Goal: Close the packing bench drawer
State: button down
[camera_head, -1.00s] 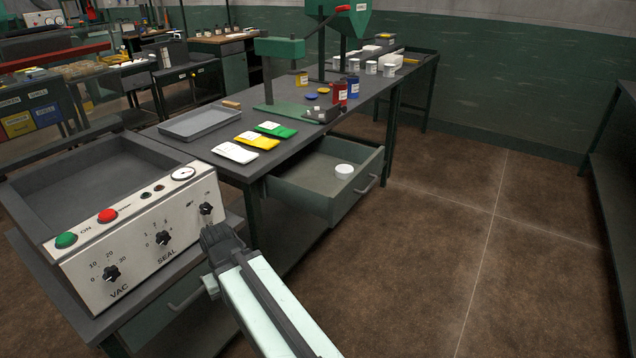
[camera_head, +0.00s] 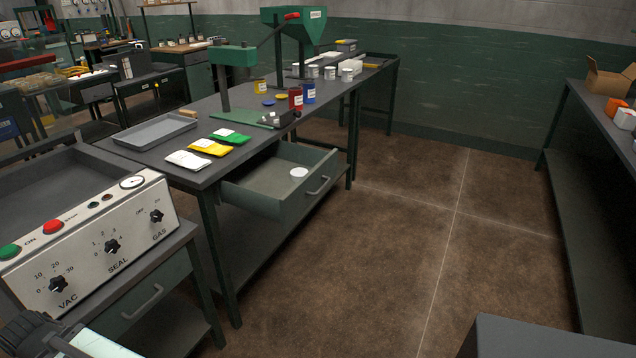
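The packing bench drawer (camera_head: 292,205) is pulled out from under the long grey bench top (camera_head: 175,160), toward the right. Its front panel carries a bar handle (camera_head: 318,186). A small white round tub (camera_head: 299,172) sits inside the drawer near the front. Part of my arm, a dark joint and a pale link, shows at the bottom left corner, well apart from the drawer. I see no gripper fingers in the picture.
A sealing machine with knobs (camera_head: 105,240) stands on a nearer table at left, over a second drawer with a handle (camera_head: 142,302). The brown floor (camera_head: 400,235) right of the open drawer is clear. A dark shelf bench (camera_head: 570,160) stands at the right. A grey block (camera_head: 545,338) fills the bottom right corner.

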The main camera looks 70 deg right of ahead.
aim_at(262, 185)
jog(key=z, duration=0.1)
jog(key=k, duration=0.8)
jog(key=z, duration=0.85)
jog(key=i, duration=0.7)
jog(key=u, duration=0.05)
